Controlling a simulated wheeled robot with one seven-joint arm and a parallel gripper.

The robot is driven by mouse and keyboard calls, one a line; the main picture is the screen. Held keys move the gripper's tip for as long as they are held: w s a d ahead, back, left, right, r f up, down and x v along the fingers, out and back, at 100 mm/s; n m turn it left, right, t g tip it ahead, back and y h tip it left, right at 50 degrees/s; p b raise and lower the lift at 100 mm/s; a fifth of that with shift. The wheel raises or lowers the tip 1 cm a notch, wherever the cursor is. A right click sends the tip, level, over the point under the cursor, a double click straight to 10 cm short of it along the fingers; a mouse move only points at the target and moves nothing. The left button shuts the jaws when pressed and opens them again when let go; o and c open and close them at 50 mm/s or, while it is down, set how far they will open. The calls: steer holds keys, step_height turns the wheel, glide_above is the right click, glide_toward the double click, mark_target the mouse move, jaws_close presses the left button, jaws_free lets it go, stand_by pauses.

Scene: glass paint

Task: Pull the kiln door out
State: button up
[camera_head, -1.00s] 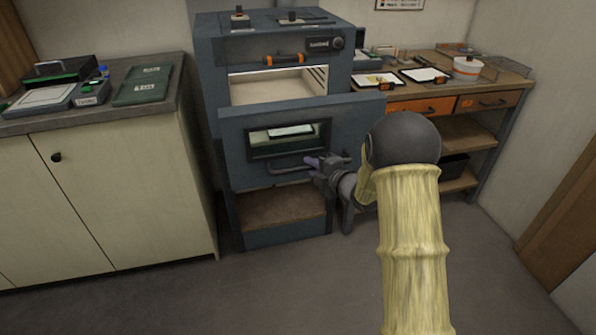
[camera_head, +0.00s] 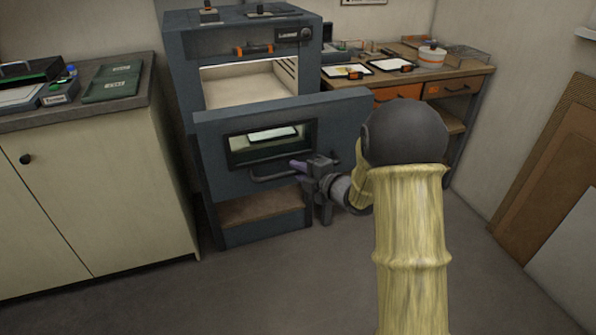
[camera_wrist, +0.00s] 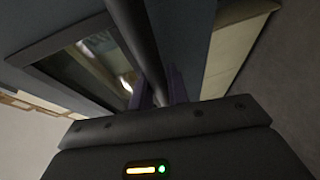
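The kiln (camera_head: 186,75) is a dark blue-grey box with a pale interior showing above its door. The kiln door (camera_head: 345,118) is a blue-grey panel with a dark-framed window, standing out in front of the kiln body. Its bar handle (camera_head: 270,178) runs below the window. My gripper (camera_head: 299,166) is at the right end of the handle. In the wrist view the dark handle bar (camera_wrist: 137,40) passes between the purple fingers (camera_wrist: 160,88), one on each side. Whether the fingers press on the bar is hard to see.
A cream cabinet (camera_head: 85,190) with a grey top stands at the left. A wooden bench (camera_head: 470,75) with orange drawers stands at the right, behind my arm. Brown boards (camera_head: 540,160) lean on the right wall. The floor (camera_head: 270,290) in front of the door is clear.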

steer(key=o, duration=0.4)
steer(key=shift+d, duration=0.45)
steer(key=shift+c, duration=0.2)
steer(key=shift+o, duration=0.2)
steer(key=shift+a, duration=0.3)
steer(key=v, duration=1.7)
steer(key=shift+s+d, duration=0.15)
steer(key=shift+s, duration=0.1)
